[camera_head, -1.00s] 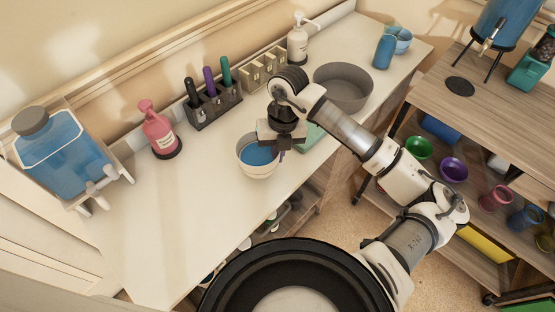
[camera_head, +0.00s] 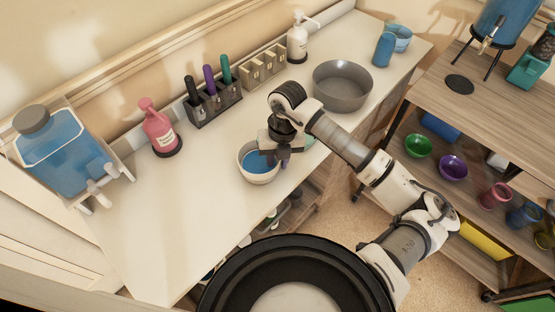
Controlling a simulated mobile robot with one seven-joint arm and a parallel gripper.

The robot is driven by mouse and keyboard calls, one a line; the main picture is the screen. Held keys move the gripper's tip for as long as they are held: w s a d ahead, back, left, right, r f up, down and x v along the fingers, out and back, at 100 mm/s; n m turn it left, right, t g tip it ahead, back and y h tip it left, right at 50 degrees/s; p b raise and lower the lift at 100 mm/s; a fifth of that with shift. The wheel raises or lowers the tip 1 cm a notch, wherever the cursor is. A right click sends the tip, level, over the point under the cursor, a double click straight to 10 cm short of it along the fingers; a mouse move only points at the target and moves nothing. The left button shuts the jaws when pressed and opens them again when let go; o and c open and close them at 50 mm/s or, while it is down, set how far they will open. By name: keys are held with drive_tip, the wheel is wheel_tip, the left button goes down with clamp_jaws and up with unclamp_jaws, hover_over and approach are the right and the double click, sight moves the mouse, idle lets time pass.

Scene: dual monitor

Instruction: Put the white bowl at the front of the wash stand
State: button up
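The white bowl (camera_head: 256,176) with a blue inside sits on the pale wash stand (camera_head: 185,215), close to its front edge. My gripper (camera_head: 275,158) is over the right part of the bowl's rim, pointing down. One dark finger shows in front of the bowl's inside and a purple-tinted part hangs just outside the rim. Whether the fingers touch the rim or are closed on it cannot be made out.
A grey basin (camera_head: 343,88) stands to the right behind my arm. A pink bottle (camera_head: 159,130), a marker holder (camera_head: 214,108) and a blue water dispenser (camera_head: 62,150) line the back and left. The left front of the top is clear.

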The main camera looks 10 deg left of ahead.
wheel_tip(320, 180, up, 12)
drive_tip(key=w+d+b, duration=0.1)
drive_tip(key=b, duration=0.1)
drive_tip(key=shift+w+b, duration=0.2)
drive_tip(key=shift+b, duration=0.1)
